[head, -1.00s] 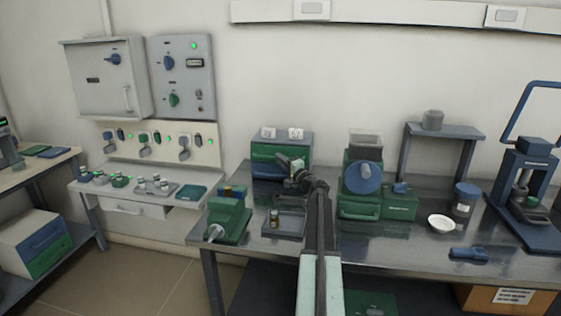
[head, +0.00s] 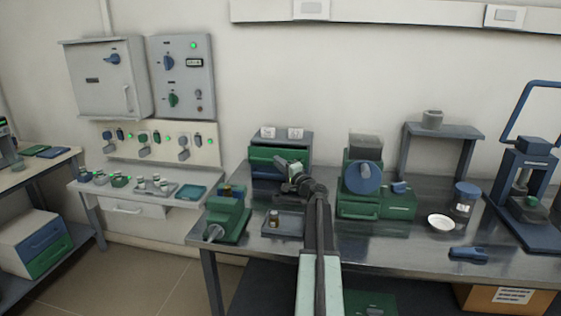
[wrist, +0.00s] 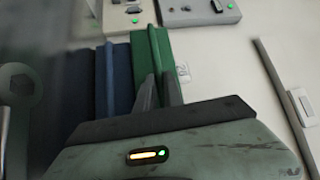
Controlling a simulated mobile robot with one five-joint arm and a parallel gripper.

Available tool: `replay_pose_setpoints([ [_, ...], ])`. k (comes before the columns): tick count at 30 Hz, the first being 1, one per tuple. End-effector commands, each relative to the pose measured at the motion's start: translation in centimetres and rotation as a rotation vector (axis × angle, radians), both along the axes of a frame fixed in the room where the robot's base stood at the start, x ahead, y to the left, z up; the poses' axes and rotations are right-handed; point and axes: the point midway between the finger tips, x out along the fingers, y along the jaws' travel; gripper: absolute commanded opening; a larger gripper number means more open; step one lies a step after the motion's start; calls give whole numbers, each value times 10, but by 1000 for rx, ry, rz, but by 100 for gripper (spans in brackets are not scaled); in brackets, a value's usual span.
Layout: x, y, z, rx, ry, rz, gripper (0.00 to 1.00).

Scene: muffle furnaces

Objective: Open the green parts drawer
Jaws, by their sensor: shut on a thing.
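The small drawer cabinet (head: 301,136) stands at the back of the steel bench in the head view. Its green drawer (head: 262,154) is on top and juts out a little over the blue drawer (head: 262,173). My gripper (head: 282,162) is at the front of the green drawer. In the wrist view the green drawer (wrist: 143,60) lies beside the blue drawer (wrist: 113,70), and the two fingers of my gripper (wrist: 158,88) are shut on the green drawer's handle ridge (wrist: 159,55). The drawer's inside is hidden.
A dark tray (head: 280,229) with a small jar and a green device (head: 229,216) lie in front of the cabinet. A green machine with a blue wheel (head: 362,177) stands close to the right of my arm.

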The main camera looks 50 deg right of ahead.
Motion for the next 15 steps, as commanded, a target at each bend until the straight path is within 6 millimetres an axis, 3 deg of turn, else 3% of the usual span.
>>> replay_pose_setpoints([
  [1,-11,18,0,-1,1,1,0],
  [6,-33,54,0,-1,1,1,0],
  [10,-43,69,0,-1,1,0,0],
  [15,-46,74,0,-1,1,0,0],
])
